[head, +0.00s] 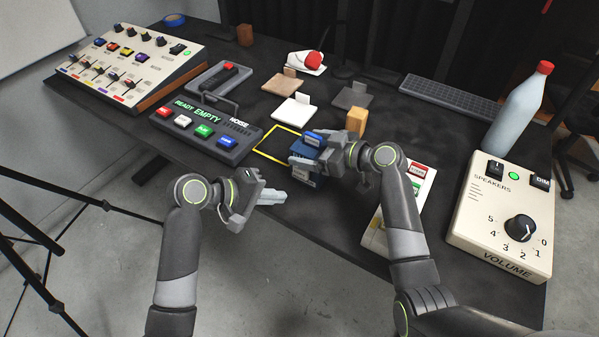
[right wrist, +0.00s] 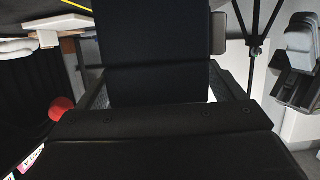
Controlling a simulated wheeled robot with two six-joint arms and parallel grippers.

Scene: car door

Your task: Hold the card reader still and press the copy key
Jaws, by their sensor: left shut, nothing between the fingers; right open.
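A small blue device (head: 301,147), likely the card reader, stands beside the yellow square outline near the table's front edge. No readable label on it shows, and the copy key cannot be made out. My right gripper (head: 306,151) is open with its fingers around the device, partly hiding it; I cannot tell whether they touch it. The right wrist view is mostly filled by dark surfaces that I cannot identify for sure. My left gripper (head: 276,198) is shut and empty, in front of the table edge, below and left of the device.
A keyed box (head: 206,130) reading READY EMPTY is left of the yellow outline (head: 276,143). A mixer (head: 130,60) stands at far left. A volume box (head: 503,215) and bottle (head: 520,105) are at right. A wooden block (head: 356,121) stands close behind my right gripper.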

